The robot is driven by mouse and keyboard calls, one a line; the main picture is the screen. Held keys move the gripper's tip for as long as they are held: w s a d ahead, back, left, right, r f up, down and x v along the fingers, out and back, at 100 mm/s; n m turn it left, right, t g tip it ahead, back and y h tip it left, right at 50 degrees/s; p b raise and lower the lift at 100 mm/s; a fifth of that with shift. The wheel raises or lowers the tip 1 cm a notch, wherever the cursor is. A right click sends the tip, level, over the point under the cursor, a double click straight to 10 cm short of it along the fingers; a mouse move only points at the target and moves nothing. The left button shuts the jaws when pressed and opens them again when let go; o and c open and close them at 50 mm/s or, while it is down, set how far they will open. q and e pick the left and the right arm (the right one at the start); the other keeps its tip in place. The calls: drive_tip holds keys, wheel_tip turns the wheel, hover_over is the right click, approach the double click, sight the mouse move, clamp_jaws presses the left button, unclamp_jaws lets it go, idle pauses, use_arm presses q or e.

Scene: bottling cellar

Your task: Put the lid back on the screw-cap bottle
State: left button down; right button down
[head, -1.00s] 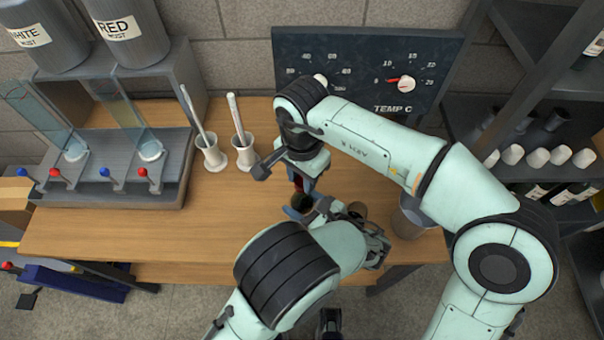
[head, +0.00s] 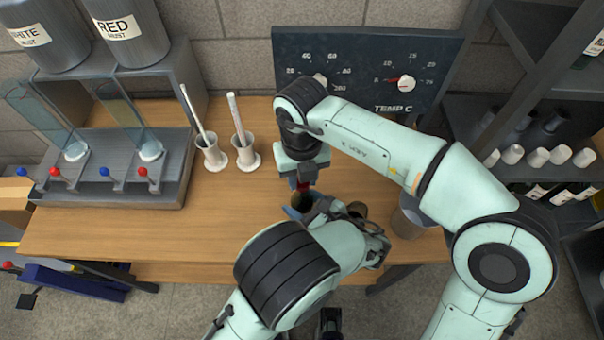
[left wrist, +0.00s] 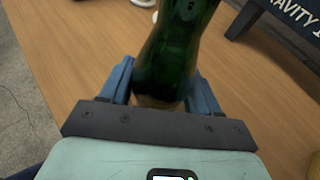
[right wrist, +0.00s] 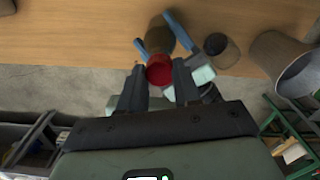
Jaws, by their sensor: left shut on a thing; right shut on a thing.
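The green glass bottle (left wrist: 172,62) stands between the blue fingers of my left gripper (left wrist: 163,84), which is shut on it low down. In the head view the bottle (head: 302,202) is a dark shape, partly hidden by my arms. My right gripper (right wrist: 159,72) points down and is shut on a red lid (right wrist: 159,70). In the head view the lid (head: 303,187) shows just below the right gripper, close to the bottle. The bottle's top is out of the left wrist view, and I cannot tell whether lid and bottle touch.
A brown glass jar (head: 357,209) and a grey bucket (head: 408,217) stand right of the bottle. Two white cylinders (head: 246,157) holding rods stand left on the table (head: 200,228). A filling rack (head: 110,190) is at far left. A temperature panel (head: 365,65) is behind.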

drive_tip(key=shift+m, duration=1.2)
drive_tip(key=c, duration=0.8)
unclamp_jaws()
drive_tip(key=shift+r, duration=0.1)
drive_tip(key=shift+r, duration=2.15)
drive_tip(key=shift+w, duration=0.1)
drive_tip(key=shift+c, duration=0.3)
